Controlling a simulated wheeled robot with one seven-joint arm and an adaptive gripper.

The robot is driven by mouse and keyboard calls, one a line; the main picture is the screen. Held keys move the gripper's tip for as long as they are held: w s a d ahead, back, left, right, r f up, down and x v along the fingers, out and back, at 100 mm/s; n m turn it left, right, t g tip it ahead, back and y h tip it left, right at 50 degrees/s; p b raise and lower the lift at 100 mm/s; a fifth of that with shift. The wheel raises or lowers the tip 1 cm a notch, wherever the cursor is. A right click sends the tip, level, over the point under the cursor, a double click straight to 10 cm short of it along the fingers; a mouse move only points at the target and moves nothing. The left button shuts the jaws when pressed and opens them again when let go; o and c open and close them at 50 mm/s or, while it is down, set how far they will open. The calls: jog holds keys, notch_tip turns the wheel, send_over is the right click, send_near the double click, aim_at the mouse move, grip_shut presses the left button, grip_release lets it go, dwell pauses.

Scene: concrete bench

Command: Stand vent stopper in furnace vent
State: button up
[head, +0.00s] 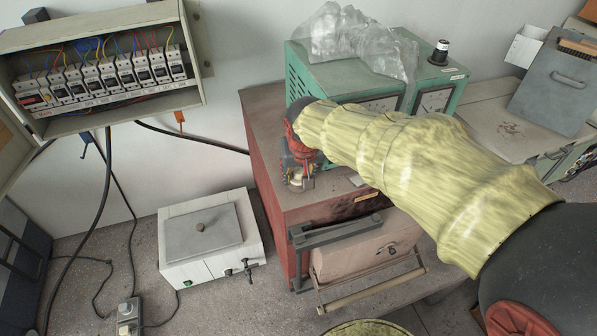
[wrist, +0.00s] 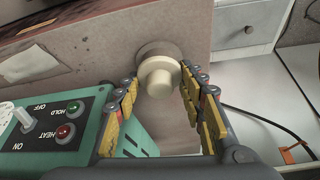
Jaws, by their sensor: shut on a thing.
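The vent stopper (wrist: 160,77) is a cream knob between the two yellow-padded fingers of my gripper (wrist: 158,80) in the wrist view. My gripper is shut on it. A wider grey-beige round collar (wrist: 158,48) shows just beyond the knob; I cannot tell whether it belongs to the stopper or to the vent. In the head view my gripper (head: 298,178) points down over the left part of the top of the red furnace (head: 268,165), with a small pale part of the stopper at its tips. The vent opening is not visible, and I cannot tell whether the stopper touches the furnace.
A green instrument box (head: 297,75) with a plastic bag (head: 350,40) on it stands behind my gripper. A white hotplate (head: 210,245) sits left of the furnace. An open breaker box (head: 100,75) hangs on the left wall, with black cables below it.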

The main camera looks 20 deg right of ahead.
jog(key=o, duration=1.1)
jog(key=shift+o, duration=0.2)
jog(key=d+v, duration=0.1)
jog(key=v, duration=1.1)
jog(key=s+f+b, duration=0.6)
jog(key=f+b, duration=0.2)
jog(key=f, duration=0.1)
jog(key=s+f+n+b, duration=0.1)
jog(key=s+f+b, duration=0.4)
jog(key=f+b, duration=0.2)
jog(key=s+f+t+b, duration=0.1)
jog(key=s+f+b, duration=0.5)
jog(key=f, duration=0.5)
jog(key=b, duration=0.2)
jog(key=shift+s+n+y+b, duration=0.3)
jog(key=shift+n+b, duration=0.05)
jog(key=shift+n, duration=0.05)
